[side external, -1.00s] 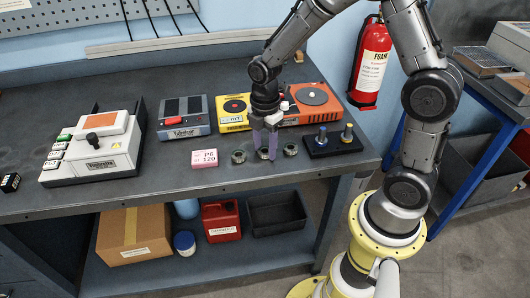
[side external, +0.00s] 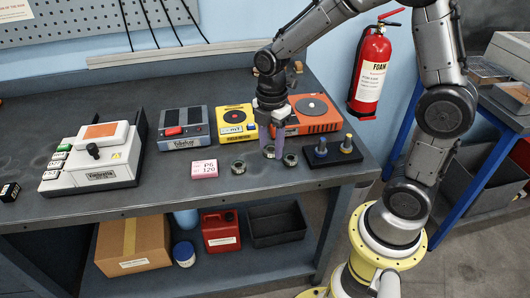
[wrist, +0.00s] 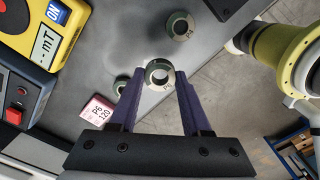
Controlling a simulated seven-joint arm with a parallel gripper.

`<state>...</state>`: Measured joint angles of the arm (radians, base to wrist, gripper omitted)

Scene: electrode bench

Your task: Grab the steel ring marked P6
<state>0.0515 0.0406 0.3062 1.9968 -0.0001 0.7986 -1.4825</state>
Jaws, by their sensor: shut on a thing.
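My gripper (side external: 269,153) is shut on a steel ring (wrist: 159,74), with a fingertip on each side of its outer edge. In the side view this ring sits slightly above its neighbours and is partly hidden by the fingers. A second steel ring (side external: 290,160) lies on the bench to the right of the fingers. A third ring (side external: 238,167) lies to the left, and in the wrist view it is partly behind the left finger. A pink card (side external: 204,169) reading "P6 120" lies left of the rings.
A black block (side external: 332,151) with a blue and a brass post stands right of the rings. Behind are a yellow meter (side external: 236,124), an orange unit (side external: 311,114) and a grey unit with a red button (side external: 184,128). The bench front edge is close to the rings.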

